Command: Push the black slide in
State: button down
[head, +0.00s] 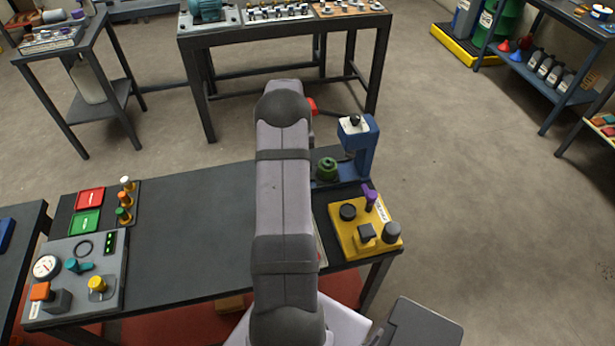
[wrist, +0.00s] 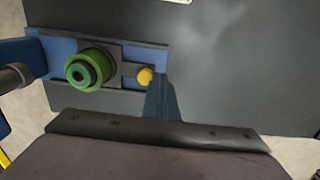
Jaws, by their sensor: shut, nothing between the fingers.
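The black slide (wrist: 132,68) lies in a blue channel-like base (wrist: 62,45) in the wrist view, with a yellow knob (wrist: 145,75) at its right end. A green ring-shaped part (wrist: 80,71) sits on the slide to the left of the knob. My gripper (wrist: 160,78) is shut and empty, its dark fingertips just right of the yellow knob; I cannot tell whether they touch it. In the head view the blue press (head: 360,150) and the green part (head: 327,169) show right of my arm, which hides my gripper and the slide's knob end.
A yellow box (head: 350,245) with knobs and a purple lever stands on the table's right end, near the press. A grey panel (head: 75,310) with a gauge and red and green trays are at the left. The dark tabletop (head: 185,235) between is clear.

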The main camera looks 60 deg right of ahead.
jog(key=shift+s+d, duration=2.5)
jog(key=shift+s, duration=0.05)
jog(key=shift+w+a, duration=0.15)
jog(key=shift+w+a, duration=0.55)
jog(key=shift+w, duration=0.05)
jog(key=shift+w+a+r+p, duration=0.35)
jog(key=shift+r+p, duration=0.35)
jog(key=shift+r, duration=0.3)
jog(key=shift+w+a+r+p, duration=0.4)
jog(key=shift+r+p, duration=0.3)
jog(key=shift+r, duration=0.3)
jog(key=shift+w+a+r+p, duration=0.35)
jog(key=shift+r+p, duration=0.35)
jog(key=shift+r, duration=0.3)
